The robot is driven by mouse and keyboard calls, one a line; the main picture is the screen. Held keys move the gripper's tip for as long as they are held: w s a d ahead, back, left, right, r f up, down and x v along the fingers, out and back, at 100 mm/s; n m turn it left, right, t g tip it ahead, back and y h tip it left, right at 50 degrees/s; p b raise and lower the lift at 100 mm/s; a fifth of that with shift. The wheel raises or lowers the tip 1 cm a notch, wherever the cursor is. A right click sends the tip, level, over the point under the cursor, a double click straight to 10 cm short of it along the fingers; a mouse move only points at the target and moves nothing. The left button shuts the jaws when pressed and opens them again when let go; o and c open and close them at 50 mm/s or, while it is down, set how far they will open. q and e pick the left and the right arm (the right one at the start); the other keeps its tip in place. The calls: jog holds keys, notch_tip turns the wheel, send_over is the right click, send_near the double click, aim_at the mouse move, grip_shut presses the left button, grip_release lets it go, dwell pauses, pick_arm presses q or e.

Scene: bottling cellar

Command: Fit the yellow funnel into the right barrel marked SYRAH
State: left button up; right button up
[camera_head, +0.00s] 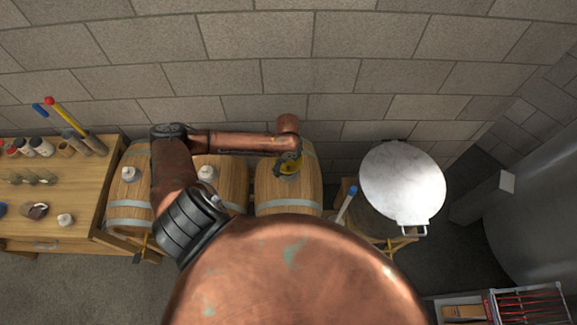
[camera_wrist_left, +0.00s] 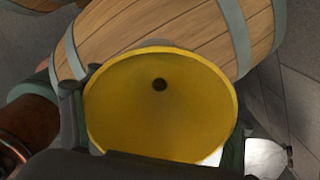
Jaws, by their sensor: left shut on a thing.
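The yellow funnel (camera_head: 291,168) is over the top of the right barrel (camera_head: 288,201). My left gripper (camera_head: 287,160) is shut on it. In the left wrist view the funnel (camera_wrist_left: 125,115) shows its wide mouth and dark spout hole, with the gripper's fingers (camera_wrist_left: 155,122) at its two sides. The barrel (camera_wrist_left: 170,30) lies behind and below it there. The spout's tip and the barrel's opening are hidden, so I cannot tell whether the spout is inside. No SYRAH marking is readable. My right gripper is not in view.
The left barrel (camera_head: 128,190) and middle barrel (camera_head: 236,170) carry white bungs. A wooden bench (camera_head: 70,205) with bottles and tools stands at left. A round pale lid (camera_head: 402,185) is right of the right barrel. A block wall (camera_head: 290,75) is close behind.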

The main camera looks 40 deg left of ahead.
pick_arm(q)
jog(key=shift+f+b, duration=0.55)
jog(key=shift+f, duration=0.85)
dwell(0.4)
jog(key=o, duration=1.4)
jog(key=shift+o, duration=0.5)
jog(key=shift+r, duration=0.1)
notch_tip(320, 180, up, 5)
jog(key=p, duration=0.6)
jog(key=shift+r, duration=0.15)
jog(key=shift+r+p, duration=1)
jog(key=shift+r, duration=0.25)
